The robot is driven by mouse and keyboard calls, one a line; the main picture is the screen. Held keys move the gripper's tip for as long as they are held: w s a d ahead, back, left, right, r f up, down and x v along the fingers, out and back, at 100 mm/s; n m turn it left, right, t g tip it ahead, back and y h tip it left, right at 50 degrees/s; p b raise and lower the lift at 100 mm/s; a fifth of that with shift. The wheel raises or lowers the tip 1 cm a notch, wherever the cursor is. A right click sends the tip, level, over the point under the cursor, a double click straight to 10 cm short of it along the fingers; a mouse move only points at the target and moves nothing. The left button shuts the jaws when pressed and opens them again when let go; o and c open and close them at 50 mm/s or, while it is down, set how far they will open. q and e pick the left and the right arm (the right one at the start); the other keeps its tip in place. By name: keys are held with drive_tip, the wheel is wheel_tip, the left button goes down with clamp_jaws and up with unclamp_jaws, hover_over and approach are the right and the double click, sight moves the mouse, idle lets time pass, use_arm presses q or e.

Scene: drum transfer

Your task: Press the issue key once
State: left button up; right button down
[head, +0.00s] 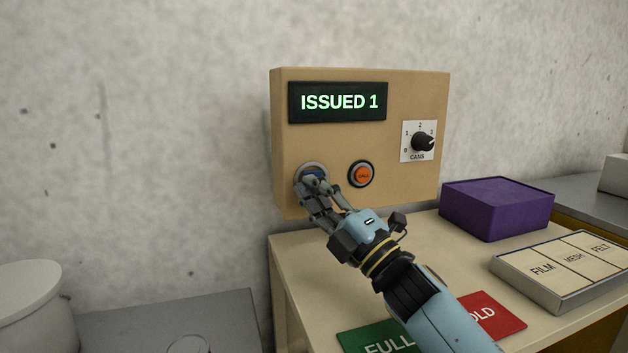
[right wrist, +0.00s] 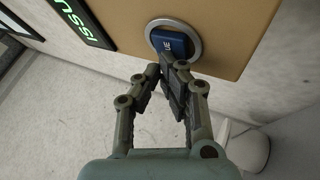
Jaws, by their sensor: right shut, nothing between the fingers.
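The issue key is a blue button (right wrist: 172,42) in a silver ring, low on the left of a tan control box (head: 350,140). In the head view the blue key (head: 312,171) is partly hidden by my right gripper (head: 308,182). My right gripper is shut and empty, with its fingertips at the key's lower edge. In the right wrist view the fingertips (right wrist: 170,62) overlap the key's lower part; I cannot tell whether they touch it. The box's display (head: 338,102) reads "ISSUED 1" in green. My left gripper is not in view.
An orange button (head: 361,174) sits right of the key, and a black cans dial (head: 423,141) is above right. A purple box (head: 497,208), a labelled tray (head: 518,281), a green FULL mat (head: 372,340) and a red mat (head: 500,313) lie on the table.

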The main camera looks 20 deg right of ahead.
drive_tip(key=shift+s, duration=0.2)
drive_tip(key=s+p, duration=0.2)
drive_tip(key=s, duration=0.4)
drive_tip(key=shift+d, duration=0.1)
drive_tip(key=shift+f, duration=0.1)
idle(0.7)
